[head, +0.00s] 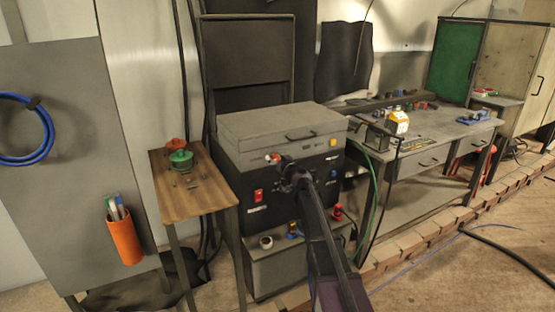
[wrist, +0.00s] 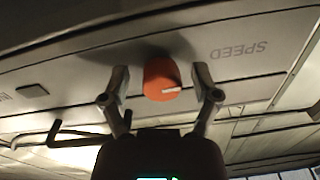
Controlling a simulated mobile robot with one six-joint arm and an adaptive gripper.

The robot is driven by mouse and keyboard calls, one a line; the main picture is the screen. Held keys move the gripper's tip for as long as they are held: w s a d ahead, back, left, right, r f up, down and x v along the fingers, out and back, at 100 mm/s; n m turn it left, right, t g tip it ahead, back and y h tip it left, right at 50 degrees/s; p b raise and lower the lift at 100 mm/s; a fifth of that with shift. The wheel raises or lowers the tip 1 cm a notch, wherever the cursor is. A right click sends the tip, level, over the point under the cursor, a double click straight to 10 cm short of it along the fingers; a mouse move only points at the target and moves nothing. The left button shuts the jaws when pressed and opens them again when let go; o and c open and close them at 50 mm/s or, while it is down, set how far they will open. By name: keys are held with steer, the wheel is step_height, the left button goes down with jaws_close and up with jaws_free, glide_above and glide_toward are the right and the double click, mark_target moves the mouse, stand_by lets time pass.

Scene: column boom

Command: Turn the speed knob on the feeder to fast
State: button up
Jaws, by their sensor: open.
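The orange speed knob (wrist: 161,82) is on the panel of the dark feeder (head: 232,205). My gripper (wrist: 162,88) is open, with one finger on each side of the knob and a visible gap to each. In the head view my gripper (head: 281,166) is at the feeder's front, close to the small orange knob (head: 273,158). Any speed scale marks are not readable.
A red switch (head: 258,196) is on the feeder front, lower left of my gripper. A lid with a black handle (head: 300,135) is above. A wooden side table (head: 205,196) with red and green valve parts stands left. A workbench (head: 440,150) stands right.

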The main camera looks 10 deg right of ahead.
steer(key=shift+c, duration=0.2)
jaws_close()
steer(key=shift+d, duration=0.1)
